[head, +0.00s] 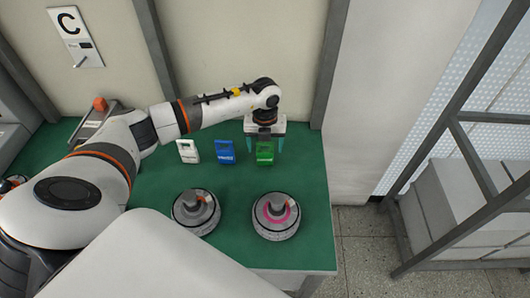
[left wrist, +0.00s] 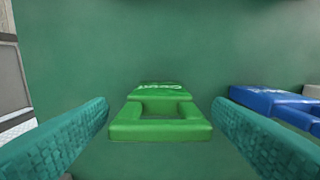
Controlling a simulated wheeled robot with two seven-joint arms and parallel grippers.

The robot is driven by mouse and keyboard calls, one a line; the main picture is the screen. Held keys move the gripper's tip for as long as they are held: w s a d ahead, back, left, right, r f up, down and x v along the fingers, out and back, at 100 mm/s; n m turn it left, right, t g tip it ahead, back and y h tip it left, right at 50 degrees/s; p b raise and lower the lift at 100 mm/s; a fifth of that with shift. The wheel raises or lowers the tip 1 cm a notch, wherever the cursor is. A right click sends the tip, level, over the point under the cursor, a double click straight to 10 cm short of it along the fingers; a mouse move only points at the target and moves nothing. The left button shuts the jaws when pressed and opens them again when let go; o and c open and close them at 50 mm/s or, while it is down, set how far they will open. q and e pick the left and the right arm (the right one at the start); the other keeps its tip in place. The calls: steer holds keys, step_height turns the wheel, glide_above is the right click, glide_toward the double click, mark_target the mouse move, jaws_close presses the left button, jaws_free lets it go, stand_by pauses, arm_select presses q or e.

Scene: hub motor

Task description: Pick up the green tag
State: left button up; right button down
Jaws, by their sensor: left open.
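The green tag (head: 264,153) stands on the green table at the right end of a row of tags. My left gripper (head: 264,146) is over it, with one finger on each side. In the left wrist view the green tag (left wrist: 161,112) shows its square opening and white lettering. It lies between the two teal fingers (left wrist: 161,122), with a gap on both sides. The left gripper is open and holds nothing. My right gripper is not in view.
A blue tag (head: 225,151) and a white tag (head: 188,151) stand to the left of the green one. Two round hub motors (head: 196,212) (head: 276,215) sit nearer the table's front edge. A wall lies behind the green table (head: 235,185). A shelf rack (head: 470,190) stands at right.

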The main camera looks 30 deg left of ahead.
arm_select(q)
steer(key=shift+f, duration=1.25)
steer(key=c, duration=1.1)
steer(key=shift+o, duration=0.2)
steer(key=shift+r, duration=0.15)
